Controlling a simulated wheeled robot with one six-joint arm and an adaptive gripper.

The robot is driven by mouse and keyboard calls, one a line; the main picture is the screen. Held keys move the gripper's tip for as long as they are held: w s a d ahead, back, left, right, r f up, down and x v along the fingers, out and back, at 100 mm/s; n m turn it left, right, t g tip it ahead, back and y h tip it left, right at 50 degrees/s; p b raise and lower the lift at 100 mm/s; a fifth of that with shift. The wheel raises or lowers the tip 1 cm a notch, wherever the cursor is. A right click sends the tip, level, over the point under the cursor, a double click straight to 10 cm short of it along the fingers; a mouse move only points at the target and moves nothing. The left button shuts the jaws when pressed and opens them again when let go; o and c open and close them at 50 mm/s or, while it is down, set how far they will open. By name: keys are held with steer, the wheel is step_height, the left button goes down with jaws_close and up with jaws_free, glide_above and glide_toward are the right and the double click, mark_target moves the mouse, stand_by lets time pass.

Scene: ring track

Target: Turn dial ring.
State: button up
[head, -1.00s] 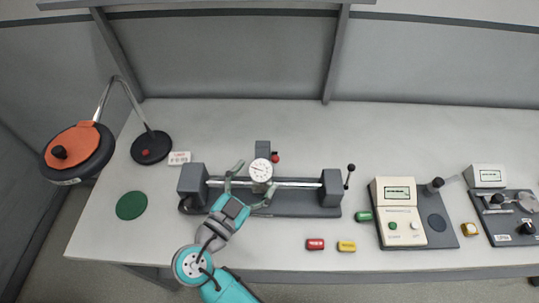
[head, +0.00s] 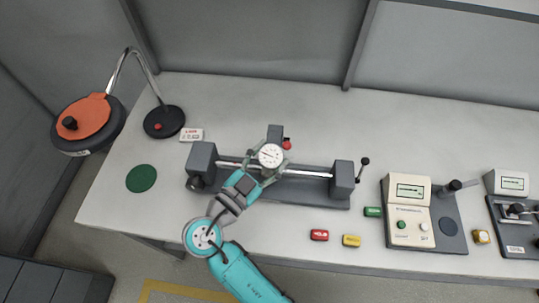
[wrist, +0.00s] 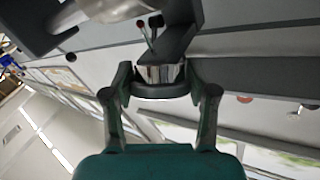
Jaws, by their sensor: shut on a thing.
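The dial gauge (head: 270,155) has a round white face and stands above the metal rod of the grey bench fixture (head: 310,190). My gripper (head: 266,168) reaches up to it from the lower left. In the wrist view, my gripper's two fingers (wrist: 160,88) are shut on the sides of the dial ring (wrist: 160,89), a dark band below a shiny metal part. The gauge's face cannot be seen in the wrist view. A dark post (head: 274,133) stands behind the gauge, with a red knob (head: 287,144) beside it.
A magnifier lamp (head: 86,124) and green disc (head: 141,178) are at left. A cream meter (head: 408,210) stands further right. The front bench strip near the blocks is mostly clear.

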mark_target(268, 167)
steer(key=n+t+y, duration=0.2)
steer(key=n, duration=0.1)
steer(key=shift+s+d+f+n+y, duration=0.1)
steer(key=shift+d+n+y, duration=0.1)
steer(key=shift+n+y, duration=0.15)
steer(key=shift+n+t+y, duration=0.5)
steer(key=shift+n+y, duration=0.75)
steer(key=shift+n, duration=0.1)
steer(key=o, duration=1.2)
steer(key=shift+c, duration=0.2)
steer(key=shift+a, duration=0.1)
steer(key=shift+v, duration=3.7)
